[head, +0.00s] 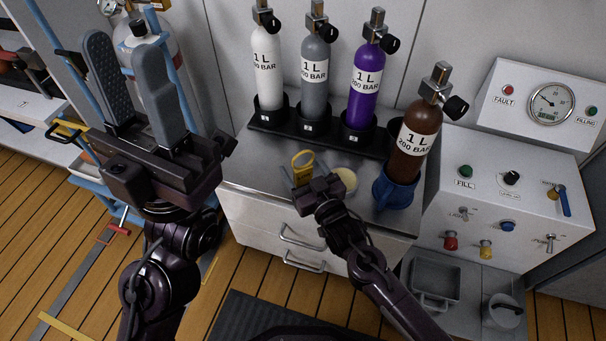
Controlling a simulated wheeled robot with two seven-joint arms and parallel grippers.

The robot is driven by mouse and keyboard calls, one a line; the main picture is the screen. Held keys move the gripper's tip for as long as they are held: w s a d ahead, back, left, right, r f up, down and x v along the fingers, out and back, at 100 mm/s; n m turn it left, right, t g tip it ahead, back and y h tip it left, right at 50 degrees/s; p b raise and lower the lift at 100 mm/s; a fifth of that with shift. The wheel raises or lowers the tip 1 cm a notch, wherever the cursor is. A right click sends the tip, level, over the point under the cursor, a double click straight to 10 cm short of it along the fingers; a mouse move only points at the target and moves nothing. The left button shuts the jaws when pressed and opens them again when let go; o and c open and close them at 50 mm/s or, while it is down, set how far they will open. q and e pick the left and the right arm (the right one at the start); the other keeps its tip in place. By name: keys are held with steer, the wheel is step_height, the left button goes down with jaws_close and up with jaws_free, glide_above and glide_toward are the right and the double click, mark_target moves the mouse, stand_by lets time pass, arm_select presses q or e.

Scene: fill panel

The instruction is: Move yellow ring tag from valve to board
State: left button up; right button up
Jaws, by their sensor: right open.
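A yellow ring tag (303,160) with dark lettering stands out just beyond my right gripper (303,178), over the steel counter. The gripper's fingers hide its lower part. My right gripper is open with the tag at its fingers; I cannot tell whether they touch it. My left gripper (125,75) is open and empty, raised at the left with its fingers pointing up. A valve with a blue lever (565,202) is on the white fill panel (482,190) at the right, with a small yellowish part beside the lever. I cannot make out a tag board.
A black rack (285,134) holds white, grey and purple cylinders at the back of the counter (250,172). A brown cylinder (416,142) stands tilted in a blue holder (396,192) to the right of my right gripper. A pale round dish (346,181) lies close by.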

steer(key=c, duration=1.1)
steer(key=shift+r, duration=0.2)
